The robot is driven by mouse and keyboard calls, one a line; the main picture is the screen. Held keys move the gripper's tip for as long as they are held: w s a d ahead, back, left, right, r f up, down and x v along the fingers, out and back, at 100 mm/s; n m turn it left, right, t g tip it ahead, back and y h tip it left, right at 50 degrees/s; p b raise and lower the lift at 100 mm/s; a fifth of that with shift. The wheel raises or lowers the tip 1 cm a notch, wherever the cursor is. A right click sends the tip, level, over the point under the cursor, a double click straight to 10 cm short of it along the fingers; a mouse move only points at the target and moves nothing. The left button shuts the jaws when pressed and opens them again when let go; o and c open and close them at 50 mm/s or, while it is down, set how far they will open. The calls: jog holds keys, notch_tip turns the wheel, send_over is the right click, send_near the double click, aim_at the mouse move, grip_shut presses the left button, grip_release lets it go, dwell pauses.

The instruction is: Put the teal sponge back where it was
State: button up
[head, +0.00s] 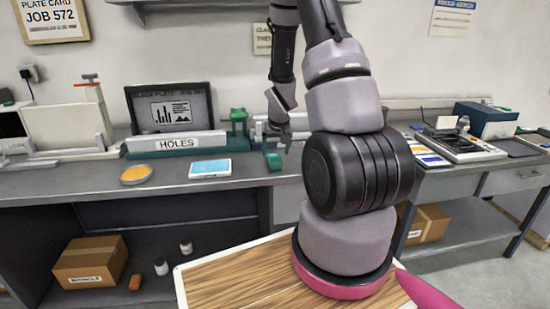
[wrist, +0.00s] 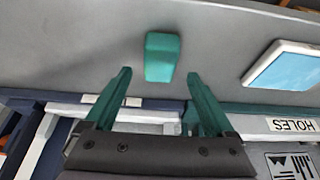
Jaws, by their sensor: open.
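The teal sponge (wrist: 162,57) is a small block on the grey bench top, in the upper middle of the wrist view. It also shows in the head view (head: 274,161), near the front of the bench. My gripper (wrist: 158,82) is open, with teal fingers spread to either side of the sponge's line. In the wrist view the sponge appears just past the fingertips, not held. In the head view my gripper (head: 279,146) is over the bench by the sponge, small and partly hard to make out.
Behind are a HOLES-labelled bar (head: 176,143), a dark screen (head: 170,107) and a green stand (head: 238,121). My arm hides part of the bench to the right.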

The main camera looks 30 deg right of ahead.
jog(key=s+a+r, duration=0.2)
jog(key=s+r, duration=0.1)
jog(key=r, duration=0.5)
jog(key=s+a+r+t, duration=0.1)
jog(key=s+a+r, duration=0.15)
jog(key=r, duration=0.45)
jog(key=s+a+r, duration=0.2)
jog(key=s+r, duration=0.2)
jog(key=r, duration=0.4)
jog(key=s+a+r+y, duration=0.1)
jog(key=s+a+r, duration=0.3)
jog(key=s, duration=0.3)
jog(key=s+a+r+m+t+y, duration=0.1)
jog(key=s+a+r+y, duration=0.1)
jog(key=s+a+r, duration=0.2)
jog(key=s+r, duration=0.3)
jog(key=s, duration=0.1)
jog(key=shift+s+a+r+t, duration=0.25)
jog(key=shift+s+t, duration=0.05)
